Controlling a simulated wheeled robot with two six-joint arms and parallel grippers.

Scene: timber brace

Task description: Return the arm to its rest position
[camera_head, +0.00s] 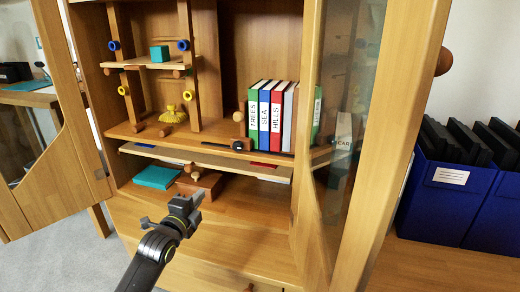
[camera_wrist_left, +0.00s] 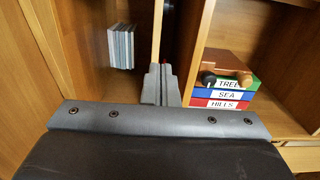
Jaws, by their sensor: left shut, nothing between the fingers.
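My left arm comes in from the bottom of the head view. Its gripper (camera_head: 192,203) is in front of the cabinet's lower shelf, near a small wooden block with a round knob (camera_head: 198,182). In the left wrist view the two fingers (camera_wrist_left: 162,85) are together, with nothing between them. My right gripper is in neither view.
Books (camera_head: 264,115) labelled TREES, SEA and HILLS stand on the middle shelf; the turned wrist view shows their spines (camera_wrist_left: 228,94) lying level. A teal box (camera_head: 157,177) lies on the lower shelf. The open glass door (camera_head: 350,110) stands right of my arm. Blue bins (camera_head: 440,200) are farther right.

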